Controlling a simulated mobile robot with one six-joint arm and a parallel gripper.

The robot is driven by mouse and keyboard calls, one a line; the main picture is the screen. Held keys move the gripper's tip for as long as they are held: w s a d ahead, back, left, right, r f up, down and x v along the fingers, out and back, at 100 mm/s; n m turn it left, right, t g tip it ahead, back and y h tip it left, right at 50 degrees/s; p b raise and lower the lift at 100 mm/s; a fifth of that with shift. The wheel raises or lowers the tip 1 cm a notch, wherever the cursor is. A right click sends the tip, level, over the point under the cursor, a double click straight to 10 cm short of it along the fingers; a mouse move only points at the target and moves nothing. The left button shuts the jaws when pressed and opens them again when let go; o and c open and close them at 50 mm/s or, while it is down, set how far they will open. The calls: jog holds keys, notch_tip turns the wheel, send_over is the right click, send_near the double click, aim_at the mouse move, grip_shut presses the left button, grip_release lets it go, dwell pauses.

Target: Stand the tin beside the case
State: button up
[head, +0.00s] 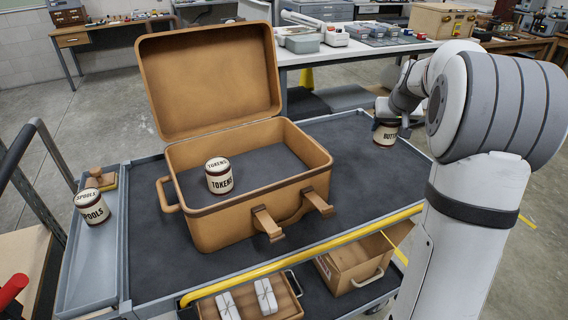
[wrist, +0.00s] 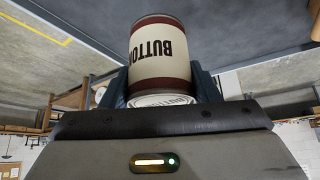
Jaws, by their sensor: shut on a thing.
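The open tan case (head: 245,222) stands on the dark trolley top with its lid tilted back. A tin labelled TOKENS (head: 219,182) stands upright inside it. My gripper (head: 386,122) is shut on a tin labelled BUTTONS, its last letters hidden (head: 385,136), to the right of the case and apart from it. In the wrist view the same tin (wrist: 160,52) sits between the two fingers of my gripper (wrist: 160,86), its lid end towards the palm. I cannot tell whether its base touches the trolley top.
A tin labelled SPOOLS (head: 93,208) and a wooden-handled object (head: 99,179) sit in the trolley's left side tray (head: 85,275). The trolley top (head: 352,160) is clear right of the case. A yellow rail (head: 310,252) runs along its front, above boxes on the lower shelf.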

jog(key=shift+w, duration=0.35)
notch_tip(320, 180, down, 10)
jog(key=shift+r+b, duration=0.15)
jog(key=shift+b, duration=0.45)
jog(key=o, duration=1.2)
jog(key=shift+s+f, duration=0.1)
jog(key=shift+f, duration=0.1)
jog(key=shift+r, duration=0.1)
